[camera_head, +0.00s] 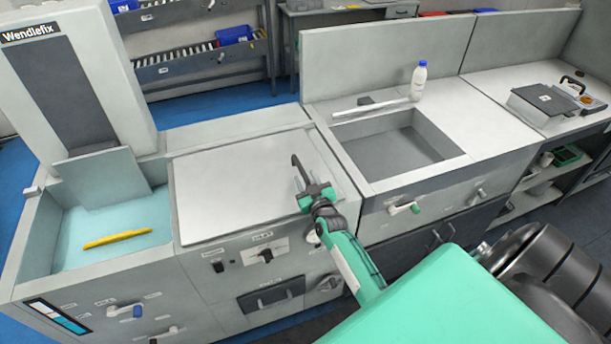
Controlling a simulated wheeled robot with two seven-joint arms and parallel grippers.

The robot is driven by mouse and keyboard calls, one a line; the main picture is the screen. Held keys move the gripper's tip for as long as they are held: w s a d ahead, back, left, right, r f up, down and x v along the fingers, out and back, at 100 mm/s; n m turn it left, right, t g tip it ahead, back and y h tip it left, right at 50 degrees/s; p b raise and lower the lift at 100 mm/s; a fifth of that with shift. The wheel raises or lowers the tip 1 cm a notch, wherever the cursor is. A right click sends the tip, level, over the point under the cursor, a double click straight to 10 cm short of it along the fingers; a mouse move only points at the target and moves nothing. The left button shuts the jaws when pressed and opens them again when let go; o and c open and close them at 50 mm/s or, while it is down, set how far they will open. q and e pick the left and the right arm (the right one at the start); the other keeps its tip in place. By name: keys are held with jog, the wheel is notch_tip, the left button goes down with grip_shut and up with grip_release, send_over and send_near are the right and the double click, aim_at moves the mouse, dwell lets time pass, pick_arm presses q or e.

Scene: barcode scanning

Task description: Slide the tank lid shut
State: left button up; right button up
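A flat white panel (240,185), which looks like the tank lid, lies over the middle section of the grey bench, and no opening shows around it. My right gripper (302,180) is at the panel's right edge, beside or over a thin dark upright piece. I cannot tell whether that piece is a handle or a finger, or whether the fingers are open or shut. Whether the gripper touches the panel is unclear. My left gripper is not in view.
A pale basin with a yellow object (117,239) and a tall "Wendlefix" unit (75,85) stand left. An open grey basin (392,153) is to the right. A white bottle with a blue cap (419,82) stands behind it. Knobs line the bench front.

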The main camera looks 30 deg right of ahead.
jog(key=shift+w+d, duration=0.15)
jog(key=shift+w, duration=0.4)
grip_shut()
